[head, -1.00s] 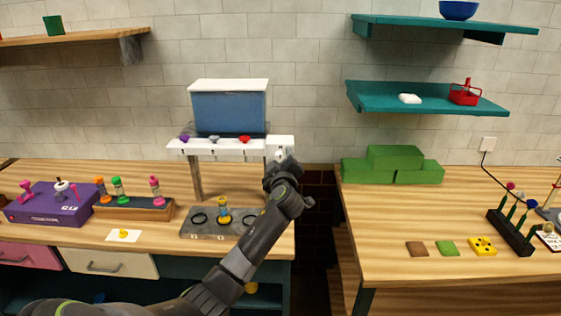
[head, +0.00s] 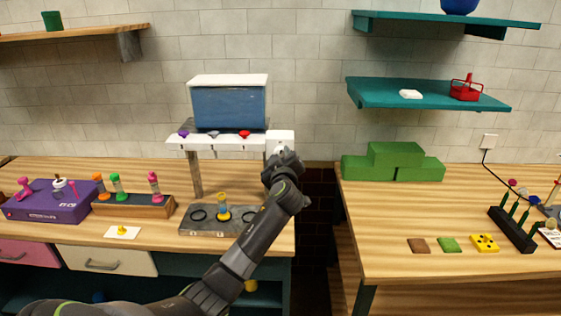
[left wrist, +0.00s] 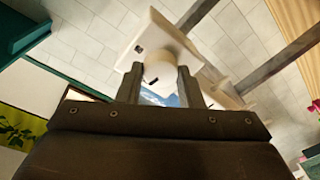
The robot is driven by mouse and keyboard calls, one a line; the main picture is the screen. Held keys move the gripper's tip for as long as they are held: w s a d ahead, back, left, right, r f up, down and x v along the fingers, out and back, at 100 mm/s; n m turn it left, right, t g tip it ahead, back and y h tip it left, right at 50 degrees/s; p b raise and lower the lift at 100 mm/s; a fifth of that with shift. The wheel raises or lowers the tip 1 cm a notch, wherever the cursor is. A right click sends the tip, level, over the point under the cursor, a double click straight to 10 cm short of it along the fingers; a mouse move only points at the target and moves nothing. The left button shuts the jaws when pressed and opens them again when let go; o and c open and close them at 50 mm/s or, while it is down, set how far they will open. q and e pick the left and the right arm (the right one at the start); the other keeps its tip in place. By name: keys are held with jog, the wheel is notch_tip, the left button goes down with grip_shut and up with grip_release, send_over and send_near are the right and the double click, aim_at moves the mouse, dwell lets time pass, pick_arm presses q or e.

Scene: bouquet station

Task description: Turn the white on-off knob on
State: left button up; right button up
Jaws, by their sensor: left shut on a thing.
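The white on-off knob (left wrist: 156,72) is a short round knob with a dark mark, on a white panel (left wrist: 152,38) in the left wrist view. In the head view this panel (head: 280,137) is at the right end of the white dispenser bar. My left gripper (left wrist: 158,78) has one finger on each side of the knob and is shut on it. In the head view the left gripper (head: 281,158) covers the knob, so its turn angle is hidden there. My right gripper does not show.
A blue tank (head: 229,108) stands on the dispenser bar (head: 215,143), with purple, grey and red knobs along its front. Green blocks (head: 393,168) stand on the right table, across a gap.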

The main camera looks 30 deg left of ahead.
pick_arm(q)
jog(key=shift+f+m+t+h+b, duration=0.15)
jog(key=shift+m+t+b, duration=0.35)
jog(key=shift+m, duration=3.7)
jog(key=shift+m+t+h+b, duration=0.3)
jog(key=shift+m+b, duration=0.4)
jog(key=shift+m, duration=3.8)
jog(key=o, duration=1)
jog(key=shift+c, duration=0.2)
